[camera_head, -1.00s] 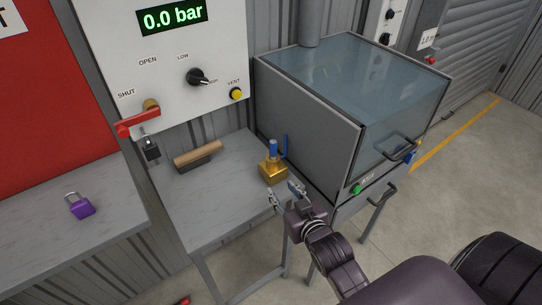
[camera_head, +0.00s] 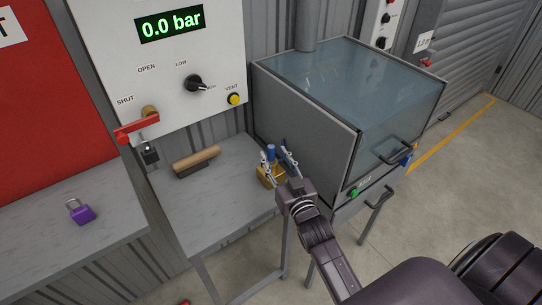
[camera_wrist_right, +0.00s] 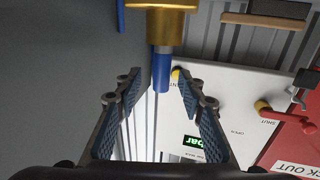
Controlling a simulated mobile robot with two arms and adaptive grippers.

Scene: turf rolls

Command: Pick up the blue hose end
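The blue hose end (camera_head: 271,150) stands upright on top of a brass fitting (camera_head: 268,178) on the grey table, beside the glass-topped cabinet. It shows in the right wrist view (camera_wrist_right: 161,72) below the brass body, since that view is upside down. My right gripper (camera_head: 278,157) is open, its fingers partly covering the brass fitting. In the right wrist view its two fingertips (camera_wrist_right: 157,88) appear one on each side of the blue hose end, with gaps on both sides. I cannot tell the exact depth between them. My left gripper is not in view.
A wood-handled brush (camera_head: 196,160) lies on the grey table (camera_head: 222,212) to the left. A purple padlock (camera_head: 82,212) lies on the left bench. The cabinet (camera_head: 305,115) stands close on the right. A control panel showing 0.0 bar (camera_head: 120,62) is behind.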

